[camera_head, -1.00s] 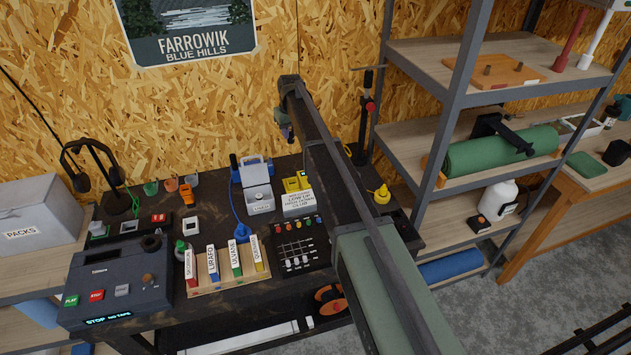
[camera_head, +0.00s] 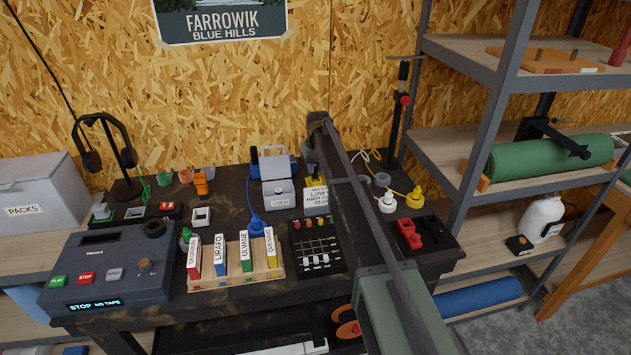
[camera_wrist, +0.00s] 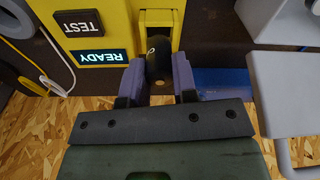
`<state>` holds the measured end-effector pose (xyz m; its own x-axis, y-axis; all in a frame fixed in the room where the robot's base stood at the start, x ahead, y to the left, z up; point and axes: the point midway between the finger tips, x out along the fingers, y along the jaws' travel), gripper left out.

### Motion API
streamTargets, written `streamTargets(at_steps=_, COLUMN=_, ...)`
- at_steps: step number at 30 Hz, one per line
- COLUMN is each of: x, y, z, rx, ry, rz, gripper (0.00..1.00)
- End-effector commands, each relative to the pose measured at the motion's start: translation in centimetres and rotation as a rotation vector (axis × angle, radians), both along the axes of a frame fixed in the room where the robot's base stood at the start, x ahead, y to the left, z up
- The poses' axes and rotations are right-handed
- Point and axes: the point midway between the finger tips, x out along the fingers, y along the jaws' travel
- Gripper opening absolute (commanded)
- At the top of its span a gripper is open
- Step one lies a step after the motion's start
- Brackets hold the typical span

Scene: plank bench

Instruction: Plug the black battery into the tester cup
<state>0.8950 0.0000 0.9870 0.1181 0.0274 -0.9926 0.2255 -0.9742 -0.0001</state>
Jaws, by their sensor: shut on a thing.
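The black battery (camera_wrist: 158,62) is held between the purple fingers of my gripper (camera_wrist: 160,82) in the wrist view. Its far end points toward the slot in the yellow tester (camera_wrist: 203,22). The tester cup (camera_wrist: 160,20) is the dark recess framed in yellow straight ahead of the battery. I cannot tell whether the battery's end is inside it. The tester carries a TEST button (camera_wrist: 80,23) and a lit READY display (camera_wrist: 103,57), both upside down here. In the head view my gripper (camera_head: 310,170) is over the tester, and the battery cannot be made out.
A grey USED bin (camera_head: 279,197) stands close left of the tester in the head view. A labelled rack (camera_head: 235,277) is front left.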

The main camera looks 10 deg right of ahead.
Motion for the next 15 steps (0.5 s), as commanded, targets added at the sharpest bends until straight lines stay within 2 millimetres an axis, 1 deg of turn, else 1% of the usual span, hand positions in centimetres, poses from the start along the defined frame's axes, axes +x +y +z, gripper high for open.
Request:
streamTargets(at_steps=1, x=0.0, y=0.0, z=-2.3, rx=0.000, ry=0.000, rz=0.000, gripper=0.00)
streamTargets(at_steps=3, x=0.0, y=0.0, z=-3.3, rx=0.000, ry=0.000, rz=0.000, gripper=0.00)
streamTargets(at_steps=10, x=0.0, y=0.0, z=-2.7, rx=0.000, ry=0.000, rz=0.000, gripper=0.00)
streamTargets(at_steps=14, x=0.0, y=0.0, z=-3.2, rx=0.000, ry=0.000, rz=0.000, gripper=0.00)
streamTargets(at_steps=15, x=0.0, y=0.0, z=-3.2, rx=0.000, ry=0.000, rz=0.000, gripper=0.28)
